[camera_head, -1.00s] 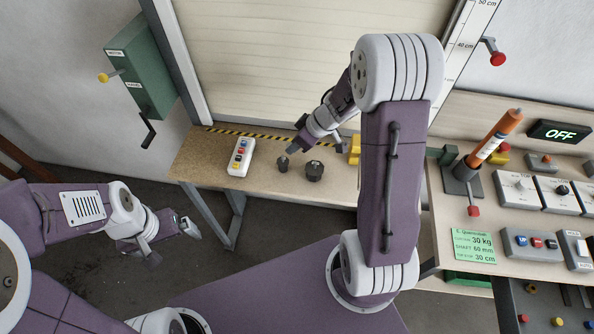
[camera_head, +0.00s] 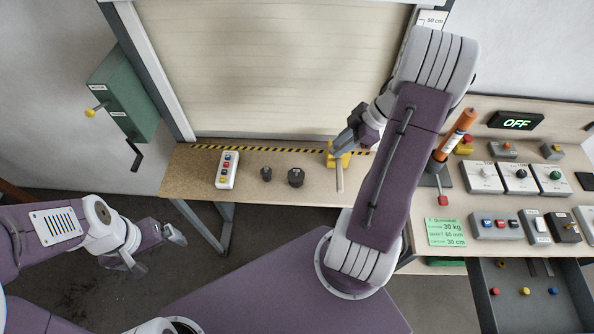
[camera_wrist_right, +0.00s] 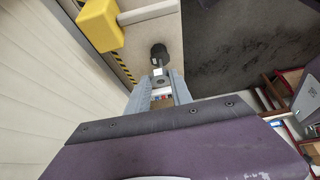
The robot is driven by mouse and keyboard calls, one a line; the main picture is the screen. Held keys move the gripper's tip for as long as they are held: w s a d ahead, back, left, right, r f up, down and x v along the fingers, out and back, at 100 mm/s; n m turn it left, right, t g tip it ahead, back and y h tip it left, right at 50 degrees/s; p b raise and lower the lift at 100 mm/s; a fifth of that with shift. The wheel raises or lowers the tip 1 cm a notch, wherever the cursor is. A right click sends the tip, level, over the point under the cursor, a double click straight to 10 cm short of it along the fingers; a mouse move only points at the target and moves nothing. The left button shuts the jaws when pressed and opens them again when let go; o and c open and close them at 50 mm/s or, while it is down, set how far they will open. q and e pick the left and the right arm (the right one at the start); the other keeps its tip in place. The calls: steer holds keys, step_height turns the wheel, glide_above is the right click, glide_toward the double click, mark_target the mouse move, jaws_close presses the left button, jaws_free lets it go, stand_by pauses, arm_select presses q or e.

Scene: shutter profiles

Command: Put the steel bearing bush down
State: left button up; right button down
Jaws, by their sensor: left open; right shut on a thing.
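My right gripper (camera_head: 337,150) is above the bench, beside a yellow block, with its fingers slanting down. In the right wrist view its two grey fingers (camera_wrist_right: 161,82) are closed on a small grey piece, the steel bearing bush (camera_wrist_right: 160,84). Little of the bush shows there, and in the head view I cannot make it out. My left gripper (camera_head: 150,248) is open and empty, low at the left, away from the bench.
Two dark cylindrical pieces (camera_head: 296,177) stand on the bench (camera_head: 200,160), right of a white button box (camera_head: 227,170). The yellow block (camera_head: 341,159) has a pale bar in front. An orange cylinder (camera_head: 455,134) stands further right. The bench front between dark pieces and bar is clear.

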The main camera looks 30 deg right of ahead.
steer(key=w+a+f, duration=0.2)
steer(key=a+f, duration=0.1)
steer(key=w+a+f, duration=0.2)
steer(key=a+f, duration=0.1)
steer(key=f, duration=0.1)
steer(key=w+a+f, duration=0.2)
steer(key=a+f, duration=0.1)
steer(key=shift+w+a+f+b, duration=0.1)
steer(key=shift+a+f+b, duration=0.05)
steer(key=shift+a+b, duration=0.25)
steer(key=shift+w+d+f, duration=0.1)
steer(key=shift+w+f, duration=0.05)
steer(key=shift+f, duration=0.2)
steer(key=shift+f, duration=0.3)
steer(key=shift+f, duration=0.2)
steer(key=c, duration=1.1)
jaws_free()
steer(key=shift+c, duration=0.2)
